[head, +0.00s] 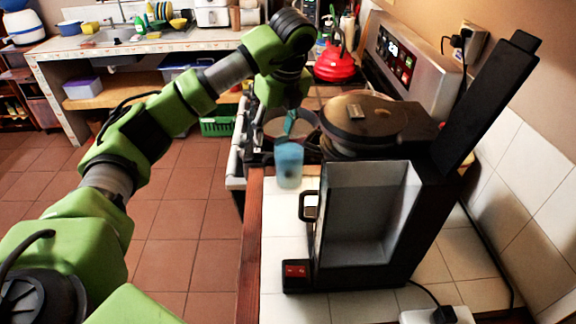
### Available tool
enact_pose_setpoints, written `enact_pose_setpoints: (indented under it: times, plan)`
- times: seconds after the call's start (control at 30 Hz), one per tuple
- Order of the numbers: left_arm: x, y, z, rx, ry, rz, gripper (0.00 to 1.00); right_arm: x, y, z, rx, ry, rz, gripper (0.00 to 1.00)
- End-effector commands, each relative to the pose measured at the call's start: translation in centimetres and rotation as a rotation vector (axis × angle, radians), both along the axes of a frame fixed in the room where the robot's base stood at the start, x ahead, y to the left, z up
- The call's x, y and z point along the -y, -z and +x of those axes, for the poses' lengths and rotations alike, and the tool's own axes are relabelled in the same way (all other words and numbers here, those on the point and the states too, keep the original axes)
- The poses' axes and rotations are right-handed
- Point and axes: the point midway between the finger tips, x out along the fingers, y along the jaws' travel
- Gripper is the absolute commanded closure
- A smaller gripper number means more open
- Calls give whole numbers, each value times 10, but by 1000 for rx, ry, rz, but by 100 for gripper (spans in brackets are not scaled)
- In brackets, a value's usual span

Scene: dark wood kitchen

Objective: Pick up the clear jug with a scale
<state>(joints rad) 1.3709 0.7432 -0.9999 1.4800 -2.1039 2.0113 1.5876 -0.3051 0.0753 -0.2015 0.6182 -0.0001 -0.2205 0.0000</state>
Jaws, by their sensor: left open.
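A translucent bluish vessel (289,168), the likeliest match for the clear jug, shows near the left edge of the white tiled counter (285,255). Its scale is too small to make out. My left arm reaches over from the left, and its gripper (286,106) points down above the vessel. The gripper is open; its fingertips are small and dark, and a teal piece just below them is hard to identify. I cannot tell whether anything touches the vessel. My right gripper is not in view.
A black coffee machine (398,255) stands close on the right of the vessel. Behind are a round dark lid (362,118), a pot (272,122) and a red kettle (335,62). A white plug block (430,315) lies in front. The tiled floor at left is clear.

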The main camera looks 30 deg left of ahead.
Motion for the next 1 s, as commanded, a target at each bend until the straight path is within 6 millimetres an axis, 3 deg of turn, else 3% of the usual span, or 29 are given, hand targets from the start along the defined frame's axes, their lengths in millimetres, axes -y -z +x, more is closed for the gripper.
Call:
enact_pose_setpoints:
  times: [0.03, 0.17, 0.47, 0.8, 1.0]
  plan:
    - [-2, 14, 0, -6, -1, -3, 51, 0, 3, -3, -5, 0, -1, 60]
    - [-9, 36, 3, -6, -1, -3, 51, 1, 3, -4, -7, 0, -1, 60]
    - [-16, 59, 8, -2, 0, -2, 51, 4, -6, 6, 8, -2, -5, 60]
    - [-29, 104, 15, -2, -1, -2, 51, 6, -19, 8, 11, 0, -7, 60]
    - [-30, 109, 16, 0, 0, -2, 51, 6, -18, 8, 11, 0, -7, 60]
